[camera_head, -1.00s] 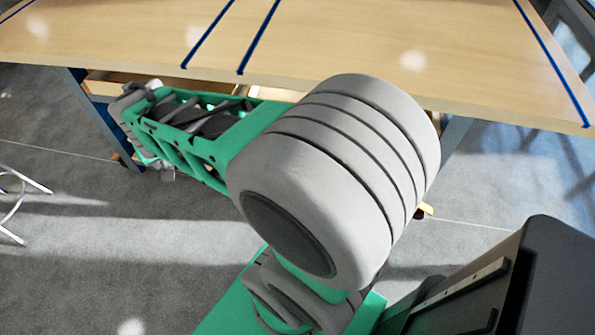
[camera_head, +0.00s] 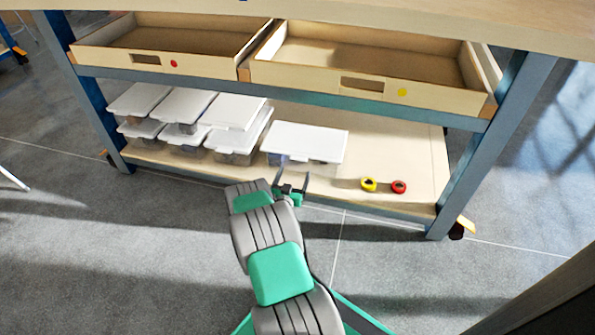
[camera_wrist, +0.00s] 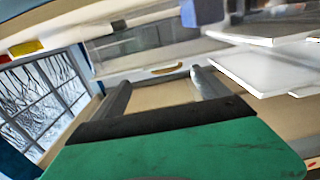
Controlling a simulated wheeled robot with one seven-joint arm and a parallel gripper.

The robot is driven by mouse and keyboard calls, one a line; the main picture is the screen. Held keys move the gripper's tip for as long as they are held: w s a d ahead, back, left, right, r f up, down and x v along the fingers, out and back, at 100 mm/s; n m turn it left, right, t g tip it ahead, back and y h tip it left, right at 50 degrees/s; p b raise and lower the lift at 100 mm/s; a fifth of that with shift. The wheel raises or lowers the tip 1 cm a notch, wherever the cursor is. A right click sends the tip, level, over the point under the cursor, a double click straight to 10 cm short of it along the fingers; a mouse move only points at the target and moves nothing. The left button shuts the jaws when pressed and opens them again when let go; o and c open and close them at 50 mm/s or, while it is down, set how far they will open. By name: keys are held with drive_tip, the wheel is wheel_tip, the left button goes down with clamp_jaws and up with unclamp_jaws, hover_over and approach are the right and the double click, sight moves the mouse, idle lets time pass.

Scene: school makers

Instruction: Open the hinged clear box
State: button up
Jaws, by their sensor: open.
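Several clear boxes with white lids stand on the lower shelf in the head view. One closed box (camera_head: 306,143) stands single at the right end of the group, in front of my gripper. I cannot tell its hinge side. My gripper (camera_head: 292,178) is low at the shelf's front edge, just short of that box, with its fingers apart and empty. In the wrist view my gripper (camera_wrist: 160,80) shows two separated fingers with nothing between them. White lid-like panels (camera_wrist: 265,72) show at the right there, and a grey see-through surface (camera_wrist: 130,42) lies beyond the fingers.
Stacked boxes (camera_head: 180,104) fill the shelf to the left. A yellow roll (camera_head: 369,185) and a red roll (camera_head: 399,187) lie to the right on the bare shelf (camera_head: 400,150). Two open wooden trays (camera_head: 160,62) (camera_head: 370,83) hang above. A table leg (camera_head: 490,150) bounds the right.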

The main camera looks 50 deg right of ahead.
sight(298, 160)
drive_tip(key=b+x, duration=0.2)
drive_tip(key=x, duration=0.4)
drive_tip(key=shift+w+d+r, duration=0.1)
drive_tip(key=shift+d, duration=0.1)
drive_tip(key=shift+c, duration=0.3)
clamp_jaws()
idle(0.3)
